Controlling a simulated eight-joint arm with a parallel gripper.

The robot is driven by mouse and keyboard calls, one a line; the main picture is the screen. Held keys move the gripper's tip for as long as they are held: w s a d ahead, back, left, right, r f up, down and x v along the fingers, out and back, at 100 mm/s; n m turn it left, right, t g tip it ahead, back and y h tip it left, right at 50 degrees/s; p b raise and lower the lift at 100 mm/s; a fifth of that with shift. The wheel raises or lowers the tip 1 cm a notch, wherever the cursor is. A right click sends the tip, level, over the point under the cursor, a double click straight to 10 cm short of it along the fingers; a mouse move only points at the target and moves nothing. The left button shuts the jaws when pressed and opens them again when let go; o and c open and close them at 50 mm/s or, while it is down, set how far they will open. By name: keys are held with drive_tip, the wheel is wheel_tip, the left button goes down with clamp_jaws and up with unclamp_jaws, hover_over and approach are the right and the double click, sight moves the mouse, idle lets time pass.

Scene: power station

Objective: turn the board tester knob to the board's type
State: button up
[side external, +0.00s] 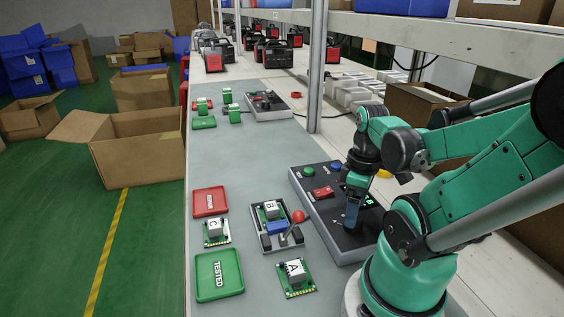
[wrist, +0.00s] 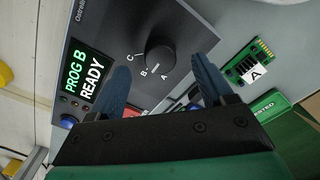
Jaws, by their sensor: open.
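The tester (side external: 325,195) is a dark box on the bench. In the wrist view its round black knob (wrist: 160,58) has marks A, B and C around it. A green display (wrist: 84,77) reads "PROG B READY". Board B (side external: 271,210) sits in the test fixture (side external: 262,240) with a red-ball lever (side external: 298,216). Board A (side external: 295,277) and board C (side external: 215,232) lie on the mat. My gripper (wrist: 160,66) is open, its blue fingers apart on either side of the knob in the wrist view. In the side view, my gripper (side external: 352,214) hides the knob.
A red tray (side external: 209,201) and a green "TESTED" tray (side external: 219,276) lie left of the fixture. A red switch (side external: 322,192) and coloured buttons sit on the tester. An open cardboard box (side external: 402,102) stands behind my arm.

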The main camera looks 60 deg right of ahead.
drive_tip(key=shift+r, duration=1.65)
drive_tip(key=w+a+t, duration=0.1)
drive_tip(key=w, duration=0.2)
drive_tip(key=w+a+t+h, duration=0.1)
drive_tip(key=w+a, duration=0.1)
drive_tip(key=w, duration=0.1)
drive_tip(key=w+a+r+t, duration=0.1)
drive_tip(key=w, duration=0.2)
drive_tip(key=shift+w+a+r+h, duration=0.1)
drive_tip(key=shift+w+a+h, duration=0.1)
drive_tip(key=shift+w+h, duration=0.15)
drive_tip(key=w+a+r+t+y, duration=0.1)
drive_tip(key=w+a+r+t, duration=0.1)
drive_tip(key=w+a+t, duration=0.2)
drive_tip(key=w+a, duration=0.2)
drive_tip(key=a, duration=0.2)
drive_tip(key=shift+a+r+y, duration=0.2)
drive_tip(key=shift+a+y, duration=0.15)
